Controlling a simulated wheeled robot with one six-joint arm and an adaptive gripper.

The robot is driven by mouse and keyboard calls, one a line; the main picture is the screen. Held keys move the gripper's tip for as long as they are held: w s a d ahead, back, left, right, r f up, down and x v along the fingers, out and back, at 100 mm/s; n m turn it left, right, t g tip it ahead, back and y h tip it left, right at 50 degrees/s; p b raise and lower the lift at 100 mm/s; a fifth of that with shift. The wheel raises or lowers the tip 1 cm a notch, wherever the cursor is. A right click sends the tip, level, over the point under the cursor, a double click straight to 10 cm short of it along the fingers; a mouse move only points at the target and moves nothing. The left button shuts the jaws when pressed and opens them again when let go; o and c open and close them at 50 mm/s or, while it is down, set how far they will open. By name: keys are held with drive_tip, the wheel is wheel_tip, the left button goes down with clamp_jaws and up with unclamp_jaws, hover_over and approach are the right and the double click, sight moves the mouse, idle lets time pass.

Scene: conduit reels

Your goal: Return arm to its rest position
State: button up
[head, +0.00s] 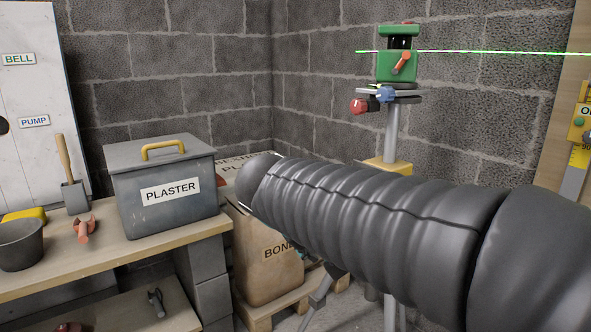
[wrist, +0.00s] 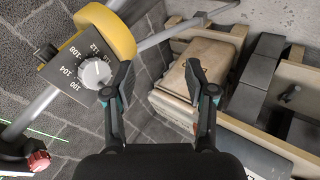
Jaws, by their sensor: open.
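My gripper (wrist: 158,92) shows in the wrist view with its two dark fingers spread wide and nothing between them. Beyond the gap are the block wall and a tan paper sack. In the head view my arm, in a dark ribbed sleeve, reaches from the lower right toward the middle.
A tripod carries a green laser level (head: 397,66). A dial plate (wrist: 62,80) with a yellow part is close to the left finger. The sack (head: 268,262) stands right of the bench (head: 150,243), which holds a plaster box (head: 160,190), trowel (head: 72,190) and bucket (head: 20,246).

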drive_tip(key=s+d+f+m+g+y+p, duration=0.1)
drive_tip(key=s+d+f+y, duration=0.1)
drive_tip(key=s+f, duration=0.35)
drive_tip(key=s+d+f+g+y+p, duration=0.1)
drive_tip(key=s+d+f+y, duration=0.2)
drive_tip(key=s, duration=0.5)
drive_tip(key=s+d+r+m+p, duration=0.1)
drive_tip(key=s+d+m+p, duration=0.1)
drive_tip(key=s+d+m, duration=0.2)
drive_tip(key=shift+s+d+r+t, duration=0.25)
drive_tip(key=shift+s+d, duration=0.3)
drive_tip(key=shift+d, duration=0.3)
drive_tip(key=shift+c, duration=1.3)
drive_tip(key=shift+d+m, duration=0.15)
drive_tip(key=shift+m, duration=0.15)
